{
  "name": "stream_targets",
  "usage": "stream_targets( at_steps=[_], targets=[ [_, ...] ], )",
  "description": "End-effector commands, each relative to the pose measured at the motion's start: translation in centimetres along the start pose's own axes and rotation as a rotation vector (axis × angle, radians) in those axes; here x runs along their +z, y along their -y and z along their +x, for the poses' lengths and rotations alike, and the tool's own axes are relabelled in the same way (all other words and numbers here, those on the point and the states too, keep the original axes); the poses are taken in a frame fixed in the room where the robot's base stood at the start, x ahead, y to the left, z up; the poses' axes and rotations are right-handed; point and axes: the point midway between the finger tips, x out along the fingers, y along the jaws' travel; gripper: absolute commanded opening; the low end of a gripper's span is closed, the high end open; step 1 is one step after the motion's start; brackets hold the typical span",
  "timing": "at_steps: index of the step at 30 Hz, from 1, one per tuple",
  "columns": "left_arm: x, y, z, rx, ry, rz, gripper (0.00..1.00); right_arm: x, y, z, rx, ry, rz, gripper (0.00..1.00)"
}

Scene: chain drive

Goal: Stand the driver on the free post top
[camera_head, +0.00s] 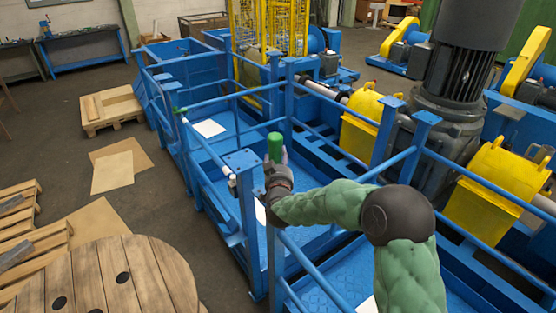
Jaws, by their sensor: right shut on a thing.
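The driver shows as an upright green handle (275,146) at the middle of the head view. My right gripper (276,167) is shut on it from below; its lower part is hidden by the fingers. A flat blue post top (241,159) is just left of the driver, and nothing stands on it. The driver and this post top look apart, but the gap in depth is hard to judge. Other blue post tops (427,117) and (392,101) stand to the right and are bare too. My left gripper is not in view.
Blue rails (215,152) run around the platform. A small green thing (180,111) is on the rail at left. Yellow housings (362,125) and a large dark motor (460,80) stand at right. A wooden cable drum (110,280) is at lower left.

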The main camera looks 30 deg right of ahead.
Motion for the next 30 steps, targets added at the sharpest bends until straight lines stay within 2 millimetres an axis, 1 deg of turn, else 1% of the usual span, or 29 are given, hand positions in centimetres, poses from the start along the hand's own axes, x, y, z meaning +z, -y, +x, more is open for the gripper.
stream_targets(
  at_steps=[1, 8, 9, 11, 20, 24, 26, 30],
  targets=[
    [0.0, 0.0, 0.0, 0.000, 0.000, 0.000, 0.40, -0.5, -0.1, 0.1, 0.002, -0.009, 0.002, 0.00],
    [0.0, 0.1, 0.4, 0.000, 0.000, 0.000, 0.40, -0.1, -0.1, 0.1, 0.002, -0.008, 0.001, 0.00],
    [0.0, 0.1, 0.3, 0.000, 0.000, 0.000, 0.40, 0.2, 0.0, 0.0, 0.000, 0.000, 0.000, 0.65],
    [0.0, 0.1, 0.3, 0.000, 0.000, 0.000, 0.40, 0.2, 0.0, 0.0, 0.000, 0.000, 0.000, 0.80],
    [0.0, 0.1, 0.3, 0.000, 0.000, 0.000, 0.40, 0.2, 0.0, 0.0, 0.000, 0.000, 0.000, 0.80],
    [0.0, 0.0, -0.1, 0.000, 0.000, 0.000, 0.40, -0.2, 0.0, 0.0, 0.000, 0.000, 0.000, 0.80],
    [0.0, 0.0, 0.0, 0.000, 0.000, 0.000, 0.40, -0.1, 0.0, -0.5, -0.001, 0.000, 0.000, 0.80],
    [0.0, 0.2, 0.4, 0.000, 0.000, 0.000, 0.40, -0.1, 0.0, -2.7, -0.001, -0.001, 0.000, 0.80]
  ],
)
